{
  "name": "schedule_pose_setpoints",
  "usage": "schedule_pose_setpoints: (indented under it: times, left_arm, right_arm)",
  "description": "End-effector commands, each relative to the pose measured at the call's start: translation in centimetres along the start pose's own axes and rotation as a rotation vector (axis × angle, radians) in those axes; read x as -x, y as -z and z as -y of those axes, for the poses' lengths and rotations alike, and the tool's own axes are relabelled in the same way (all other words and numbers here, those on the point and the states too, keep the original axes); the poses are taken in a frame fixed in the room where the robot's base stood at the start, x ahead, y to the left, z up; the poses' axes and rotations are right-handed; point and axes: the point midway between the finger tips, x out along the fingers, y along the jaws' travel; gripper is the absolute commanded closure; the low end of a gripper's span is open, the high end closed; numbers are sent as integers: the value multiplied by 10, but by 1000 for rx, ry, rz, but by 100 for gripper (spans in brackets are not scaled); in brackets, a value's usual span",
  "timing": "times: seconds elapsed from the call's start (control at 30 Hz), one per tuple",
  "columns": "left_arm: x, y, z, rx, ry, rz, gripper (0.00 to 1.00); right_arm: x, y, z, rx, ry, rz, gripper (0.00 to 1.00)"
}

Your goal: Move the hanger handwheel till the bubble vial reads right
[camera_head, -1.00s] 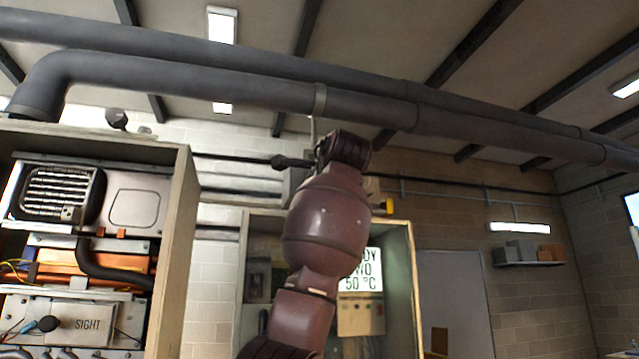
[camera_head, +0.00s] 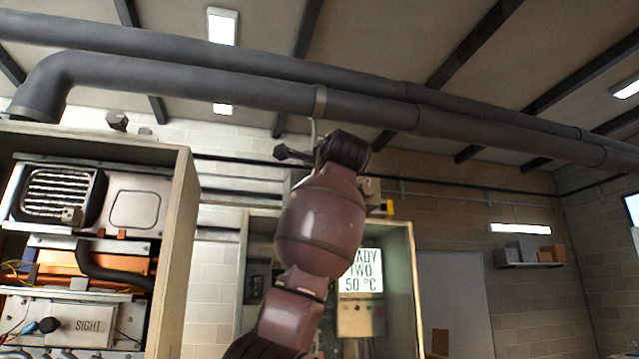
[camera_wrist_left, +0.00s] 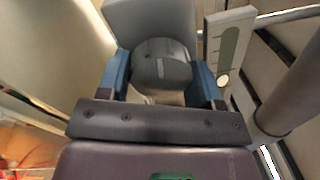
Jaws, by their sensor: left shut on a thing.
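In the left wrist view the blue fingers of my left gripper (camera_wrist_left: 162,80) are shut on both sides of a dark grey rounded piece, which looks like the hanger handwheel (camera_wrist_left: 162,62). A pale plate with a green window, likely the bubble vial (camera_wrist_left: 229,45), stands just right of the fingers. A pale round spot shows near its lower end; I cannot read the bubble surely. In the head view my maroon left arm reaches up to just below the pipe, beside a thin hanger rod (camera_head: 313,132). Its wrist hides most of the handwheel there. My right gripper is not in view.
A grey pipe (camera_head: 220,85) crosses overhead, close above my left wrist. An open heater cabinet (camera_head: 180,230) stands at left. Another cabinet (camera_head: 408,270) with a "READY TWO 50 °C" sign (camera_head: 360,270) stands behind my arm. A shelf (camera_head: 530,264) with boxes is far right.

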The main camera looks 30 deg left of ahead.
Motion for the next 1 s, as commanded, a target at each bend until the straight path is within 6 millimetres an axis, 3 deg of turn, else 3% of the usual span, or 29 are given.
schedule_pose_setpoints:
  times: [0.03, 0.2, 0.57, 1.0]
  left_arm:
    - [0, 0, 0, 0, 1, -1, 38]
    - [0, 0, 0, 1, 0, -1, 16]
    - [7, 0, 0, 2, 2, 0, 16]
    - [79, 2, -1, 2, 3, -1, 16]
  right_arm:
    - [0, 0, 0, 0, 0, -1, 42]
    - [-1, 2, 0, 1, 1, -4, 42]
    - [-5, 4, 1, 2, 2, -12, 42]
    - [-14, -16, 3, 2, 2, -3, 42]
